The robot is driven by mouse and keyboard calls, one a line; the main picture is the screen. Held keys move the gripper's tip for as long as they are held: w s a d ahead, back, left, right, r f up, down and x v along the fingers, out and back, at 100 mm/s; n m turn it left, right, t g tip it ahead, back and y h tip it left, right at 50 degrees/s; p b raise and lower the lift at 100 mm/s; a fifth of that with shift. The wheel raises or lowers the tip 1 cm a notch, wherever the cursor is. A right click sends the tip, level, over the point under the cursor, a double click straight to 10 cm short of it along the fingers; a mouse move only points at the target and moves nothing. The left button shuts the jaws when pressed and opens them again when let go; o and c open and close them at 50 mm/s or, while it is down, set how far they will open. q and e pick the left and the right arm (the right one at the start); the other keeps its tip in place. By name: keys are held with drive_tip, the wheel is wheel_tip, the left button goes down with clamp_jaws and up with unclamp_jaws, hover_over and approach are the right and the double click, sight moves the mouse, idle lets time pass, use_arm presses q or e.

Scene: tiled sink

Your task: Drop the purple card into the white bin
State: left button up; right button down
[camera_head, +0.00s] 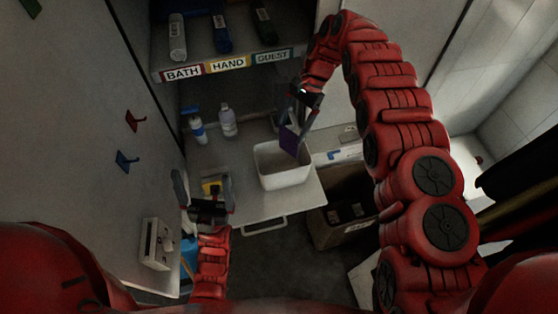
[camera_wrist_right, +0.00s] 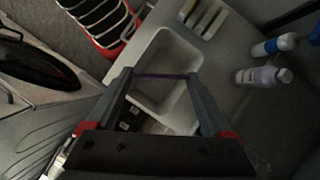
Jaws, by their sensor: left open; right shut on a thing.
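The purple card (camera_head: 289,141) is held in my right gripper (camera_head: 296,122), which is shut on it. The card hangs at a tilt over the white bin (camera_head: 284,179), near its back rim. In the right wrist view the card (camera_wrist_right: 160,77) shows as a thin edge between the fingertips of my right gripper (camera_wrist_right: 160,75), with the open bin (camera_wrist_right: 182,115) beyond it. I cannot tell exactly how far the card's lower edge is from the rim. My left gripper (camera_head: 204,183) is open and apart from the bin, to its left.
The bin stands on a pale counter (camera_head: 245,208). Two bottles, one blue and white (camera_head: 198,128) and one pale (camera_head: 228,121), stand behind it to the left. A labelled shelf (camera_head: 229,63) overhangs the back. A dark box (camera_head: 341,222) is below right.

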sight(290, 142)
drive_tip(key=shift+s+f, duration=0.3)
drive_tip(key=shift+f, duration=0.1)
drive_tip(key=f, duration=0.1)
drive_tip(key=f+b, duration=0.1)
drive_tip(key=f, duration=0.1)
drive_tip(key=f+b, duration=0.1)
drive_tip(key=shift+w+f, duration=0.25)
drive_tip(key=shift+f, duration=0.1)
drive_tip(key=shift+s+r, duration=0.15)
unclamp_jaws()
